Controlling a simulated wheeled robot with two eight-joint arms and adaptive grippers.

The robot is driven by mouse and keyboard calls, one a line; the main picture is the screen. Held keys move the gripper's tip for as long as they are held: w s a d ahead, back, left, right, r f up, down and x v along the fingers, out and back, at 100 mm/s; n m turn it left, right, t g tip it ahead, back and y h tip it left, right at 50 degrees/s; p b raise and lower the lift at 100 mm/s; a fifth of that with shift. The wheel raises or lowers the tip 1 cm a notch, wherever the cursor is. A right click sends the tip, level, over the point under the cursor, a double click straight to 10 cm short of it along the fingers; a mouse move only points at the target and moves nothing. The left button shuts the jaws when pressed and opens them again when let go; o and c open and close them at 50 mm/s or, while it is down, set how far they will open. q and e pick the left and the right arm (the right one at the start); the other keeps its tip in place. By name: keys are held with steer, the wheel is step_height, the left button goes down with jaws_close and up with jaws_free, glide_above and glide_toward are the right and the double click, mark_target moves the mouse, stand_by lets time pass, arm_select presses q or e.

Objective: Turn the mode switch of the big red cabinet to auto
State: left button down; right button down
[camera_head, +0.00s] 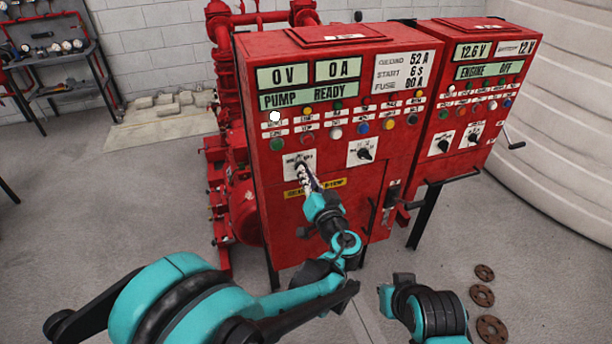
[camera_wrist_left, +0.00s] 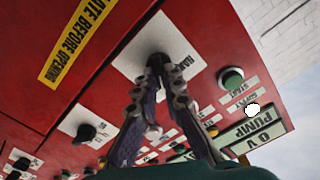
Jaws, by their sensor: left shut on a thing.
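The big red cabinet (camera_head: 345,75) stands in front of me, its panel showing 0 V, 0 A and PUMP READY. Its left mode switch sits on a white plate (camera_head: 290,160) at the lower left of the panel. My left gripper (camera_head: 301,168) reaches up to this plate and is shut on the dark switch knob (camera_wrist_left: 158,62). The fingers mostly hide the knob, so I cannot tell its setting. In the left wrist view the plate (camera_wrist_left: 178,45) appears upside down with partly covered lettering. My right arm shows at the bottom right, but no right fingers are visible.
A second black switch (camera_head: 365,154) on a white plate sits to the right. Several coloured buttons and lamps are above. A smaller red cabinet (camera_head: 470,100) with a side crank stands to the right. Red pipework (camera_head: 225,130) is to the left. Round rusty discs (camera_head: 482,295) lie on the floor.

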arm_select(q)
steer(key=shift+m, duration=1.3)
steer(key=c, duration=1.6)
jaws_free()
steer(key=shift+w, duration=0.1)
steer(key=shift+c, duration=0.2)
step_height(320, 180, up, 10)
